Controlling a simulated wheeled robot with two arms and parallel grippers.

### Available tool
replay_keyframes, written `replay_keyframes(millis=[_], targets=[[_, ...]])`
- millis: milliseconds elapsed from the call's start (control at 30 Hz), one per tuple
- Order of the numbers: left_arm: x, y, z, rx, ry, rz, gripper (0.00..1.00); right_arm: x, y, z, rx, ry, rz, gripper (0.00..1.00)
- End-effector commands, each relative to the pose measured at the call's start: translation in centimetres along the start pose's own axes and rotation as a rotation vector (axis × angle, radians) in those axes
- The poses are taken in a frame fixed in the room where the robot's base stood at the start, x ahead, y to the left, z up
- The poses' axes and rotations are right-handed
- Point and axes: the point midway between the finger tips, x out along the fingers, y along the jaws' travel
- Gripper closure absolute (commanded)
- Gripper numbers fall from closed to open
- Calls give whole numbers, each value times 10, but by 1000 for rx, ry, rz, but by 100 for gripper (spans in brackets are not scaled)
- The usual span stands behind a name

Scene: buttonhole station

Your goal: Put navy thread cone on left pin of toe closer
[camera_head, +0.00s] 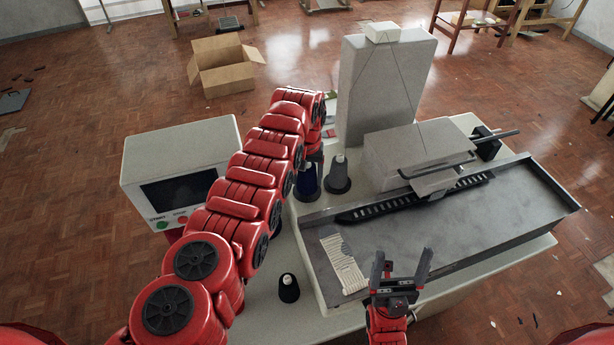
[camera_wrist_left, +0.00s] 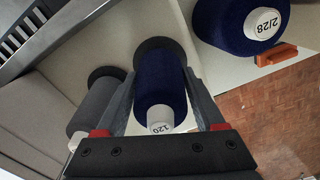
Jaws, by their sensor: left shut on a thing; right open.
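The navy thread cone (camera_head: 307,181) is upright at the toe closer (camera_head: 405,145), left of a grey cone (camera_head: 338,173). In the left wrist view this navy cone (camera_wrist_left: 160,80), its white top marked 120, is between the fingers of my left gripper (camera_wrist_left: 158,105), which is shut on it. A black round base (camera_wrist_left: 155,44) shows at the cone's lower end; I cannot tell whether they touch. The left pin is hidden. In the head view my left gripper (camera_head: 313,160) is largely hidden by its arm. My right gripper (camera_head: 400,268) is open and empty over the front.
Another navy cone (camera_wrist_left: 240,20), marked 2/28, is close by in the left wrist view. A small black cone (camera_head: 288,288) stands on the front table. A monitor box (camera_head: 180,165) is at left. A ribbed light textile (camera_head: 342,262) lies on the grey tray (camera_head: 450,235).

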Motion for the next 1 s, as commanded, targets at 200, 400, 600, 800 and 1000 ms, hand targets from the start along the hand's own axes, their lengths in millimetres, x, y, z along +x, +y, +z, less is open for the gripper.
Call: replay_keyframes(millis=[200,400,600,800,1000], targets=[[4,0,0,0,0,0,92,-4,0,1,0,0,0,17],[5,0,0,0,1,0,17,-5,0,1,0,0,0,17],[5,0,0,0,0,0,0,-5,0,1,0,0,0,17],[3,0,0,0,1,0,0,-6,0,1,0,0,0,17],[-14,0,-2,-1,6,1,0,-10,0,2,0,0,0,17]])
